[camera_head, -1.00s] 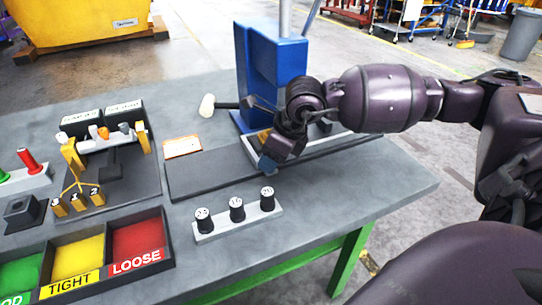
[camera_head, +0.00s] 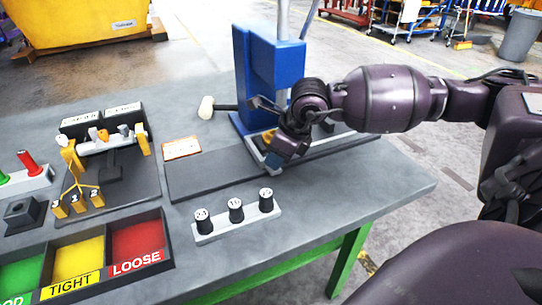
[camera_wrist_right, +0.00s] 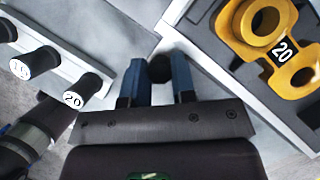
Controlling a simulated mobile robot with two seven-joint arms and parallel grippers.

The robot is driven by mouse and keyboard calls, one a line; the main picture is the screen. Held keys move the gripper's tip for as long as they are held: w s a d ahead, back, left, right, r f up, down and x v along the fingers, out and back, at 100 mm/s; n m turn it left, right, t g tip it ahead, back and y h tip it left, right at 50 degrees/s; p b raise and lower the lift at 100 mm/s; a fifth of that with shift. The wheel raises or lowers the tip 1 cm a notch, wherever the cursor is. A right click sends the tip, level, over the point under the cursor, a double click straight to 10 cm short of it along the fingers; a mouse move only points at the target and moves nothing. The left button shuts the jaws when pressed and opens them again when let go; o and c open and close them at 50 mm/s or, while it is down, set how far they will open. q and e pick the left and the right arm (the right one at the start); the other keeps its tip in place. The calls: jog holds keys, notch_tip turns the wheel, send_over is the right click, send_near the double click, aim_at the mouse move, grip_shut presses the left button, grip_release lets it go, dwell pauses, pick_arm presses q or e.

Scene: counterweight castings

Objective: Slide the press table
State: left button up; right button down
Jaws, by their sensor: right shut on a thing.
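The press table (camera_head: 257,153) is a light-edged carriage on a dark rail (camera_head: 212,174) in front of the blue press (camera_head: 270,75). In the right wrist view its pale rim (camera_wrist_right: 225,88) surrounds a dark nest that holds a yellow casting (camera_wrist_right: 256,48) marked 20. My right gripper (camera_head: 271,160) is at the table's near left corner. In the right wrist view its blue fingers (camera_wrist_right: 157,80) are shut on a dark knob (camera_wrist_right: 160,68) beside the rim. My arm hides much of the table in the head view. My left gripper is not in view.
A pale rack with several black numbered plugs (camera_head: 236,210) stands in front of the rail. A mallet (camera_head: 206,107) and an orange-edged card (camera_head: 182,147) lie behind it. Colored bins (camera_head: 140,240) and a yellow gauge fixture (camera_head: 78,175) stand left. The rail's left part is clear.

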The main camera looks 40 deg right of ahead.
jog(key=shift+s+d, duration=0.15)
jog(key=shift+d, duration=0.45)
jog(key=shift+s+d, duration=0.15)
jog(key=shift+d, duration=0.45)
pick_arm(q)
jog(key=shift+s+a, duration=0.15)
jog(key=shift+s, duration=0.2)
pick_arm(e)
jog(key=shift+d, duration=0.1)
jog(key=c, duration=1.3)
grip_release()
jog(key=shift+c, duration=0.2)
jog(key=o, duration=0.4)
jog(key=shift+d, duration=0.2)
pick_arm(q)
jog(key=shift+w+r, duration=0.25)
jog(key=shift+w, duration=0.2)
pick_arm(e)
jog(key=shift+a, duration=0.15)
